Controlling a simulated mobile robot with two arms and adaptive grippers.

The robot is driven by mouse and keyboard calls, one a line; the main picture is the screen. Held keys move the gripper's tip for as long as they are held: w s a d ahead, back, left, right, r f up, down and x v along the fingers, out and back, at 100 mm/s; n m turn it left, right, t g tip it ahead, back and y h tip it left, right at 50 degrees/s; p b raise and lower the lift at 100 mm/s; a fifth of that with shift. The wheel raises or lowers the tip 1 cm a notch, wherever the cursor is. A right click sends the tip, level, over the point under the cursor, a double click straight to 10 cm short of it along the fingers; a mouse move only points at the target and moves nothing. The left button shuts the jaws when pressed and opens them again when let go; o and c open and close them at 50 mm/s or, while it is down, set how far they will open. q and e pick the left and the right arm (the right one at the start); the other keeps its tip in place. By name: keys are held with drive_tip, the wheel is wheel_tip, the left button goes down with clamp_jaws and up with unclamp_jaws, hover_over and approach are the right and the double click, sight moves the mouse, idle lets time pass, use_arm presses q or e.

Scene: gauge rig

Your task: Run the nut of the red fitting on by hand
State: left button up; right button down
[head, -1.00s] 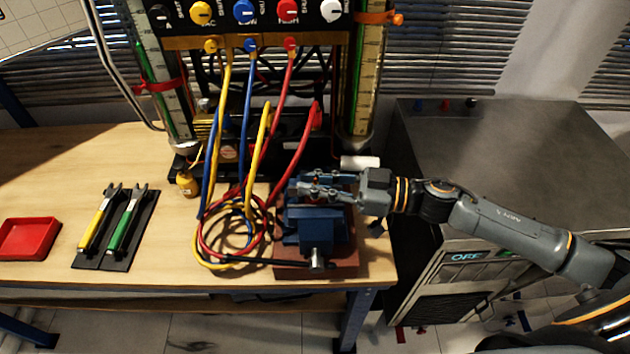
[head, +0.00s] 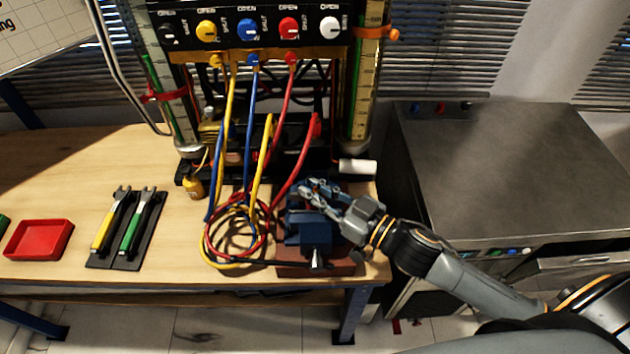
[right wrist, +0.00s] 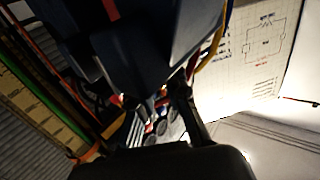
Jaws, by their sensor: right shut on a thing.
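My right gripper (head: 312,191) reaches over the blue vise (head: 308,232) from the right, tilted, with its fingers shut at the jaws. It is shut on the nut of the red fitting as far as I can tell; the fingers hide the nut and most of the fitting. In the right wrist view the scene is dark, and a small red spot (right wrist: 117,100) shows near the fingers. The red hose (head: 296,172) curves down from the rig beside the vise. My left gripper is not in view.
Coiled yellow, blue and red hoses lie left of the vise. A yellow-handled wrench (head: 104,232) and a green-handled wrench (head: 131,234) lie on a dark mat. A red tray (head: 40,240) is further left. A metal cabinet (head: 500,170) stands right of the bench.

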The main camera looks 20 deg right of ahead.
drive_tip(key=shift+m+t+h, duration=0.65)
drive_tip(key=shift+m+h, duration=0.35)
drive_tip(key=shift+h, duration=0.45)
drive_tip(key=shift+m+t+h, duration=0.65)
drive_tip(key=shift+m+h, duration=0.35)
drive_tip(key=shift+h, duration=0.45)
drive_tip(key=shift+r+h, duration=0.1)
drive_tip(key=shift+h, duration=0.2)
drive_tip(key=c, duration=1.3)
unclamp_jaws()
drive_tip(key=v, duration=1.2)
